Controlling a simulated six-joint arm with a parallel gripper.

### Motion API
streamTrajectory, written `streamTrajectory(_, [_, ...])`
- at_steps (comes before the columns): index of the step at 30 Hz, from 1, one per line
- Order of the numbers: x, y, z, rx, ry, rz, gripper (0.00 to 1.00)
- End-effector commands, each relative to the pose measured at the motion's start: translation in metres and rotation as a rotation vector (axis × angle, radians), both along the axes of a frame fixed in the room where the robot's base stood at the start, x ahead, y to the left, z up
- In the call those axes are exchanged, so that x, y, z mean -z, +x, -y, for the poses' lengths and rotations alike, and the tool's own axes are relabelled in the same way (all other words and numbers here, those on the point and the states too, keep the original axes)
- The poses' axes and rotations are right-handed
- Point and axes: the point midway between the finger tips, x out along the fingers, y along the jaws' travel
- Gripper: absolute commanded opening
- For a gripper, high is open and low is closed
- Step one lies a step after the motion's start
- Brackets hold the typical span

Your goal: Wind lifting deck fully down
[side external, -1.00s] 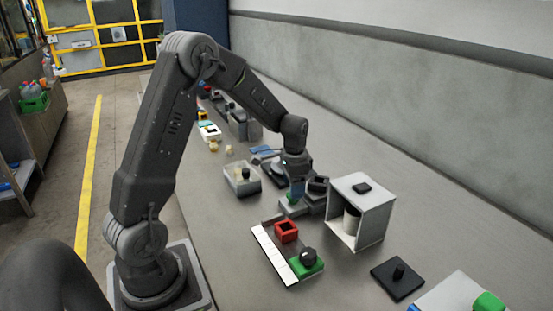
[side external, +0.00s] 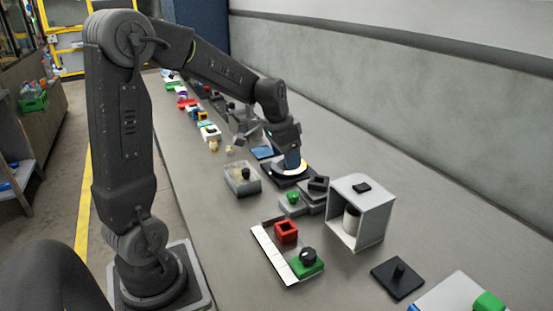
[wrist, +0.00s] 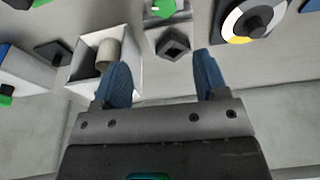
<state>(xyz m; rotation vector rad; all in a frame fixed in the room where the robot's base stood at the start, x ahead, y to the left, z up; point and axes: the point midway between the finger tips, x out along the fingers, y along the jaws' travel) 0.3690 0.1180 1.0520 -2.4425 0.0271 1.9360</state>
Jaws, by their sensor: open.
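A grey unit with a green knob (side external: 292,197) and a dark square block (side external: 318,184) on its grey platform stands mid-bench. It looks like the lifting deck, but its height is hard to judge. In the wrist view the green knob (wrist: 163,8) is at the top edge, and the dark block (wrist: 173,44) lies beyond the fingertips. My gripper (wrist: 162,60) is open with nothing between its blue fingers.
The white open box (side external: 377,212) with a cylinder inside stands right of the unit. The dial (wrist: 252,20) has a dark centre. A clear bin (side external: 242,180), a red block (side external: 286,232) and a black knob on green (side external: 307,259) are nearby. Bare bench runs along the wall.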

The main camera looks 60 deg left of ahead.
Motion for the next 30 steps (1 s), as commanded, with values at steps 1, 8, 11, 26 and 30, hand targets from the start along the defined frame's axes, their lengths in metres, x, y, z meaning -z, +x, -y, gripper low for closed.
streamTrajectory(1, [0.0,-0.006,0.001,-0.033,-0.001,0.027,0.67])
streamTrajectory(8, [0.004,-0.022,0.002,-0.145,0.001,0.126,0.67])
streamTrajectory(11, [0.005,-0.026,0.002,-0.172,0.001,0.149,0.67])
streamTrajectory(26, [0.004,-0.022,0.001,-0.148,0.003,0.138,0.66])
streamTrajectory(30, [0.001,-0.001,0.0,0.016,0.011,0.032,0.66])
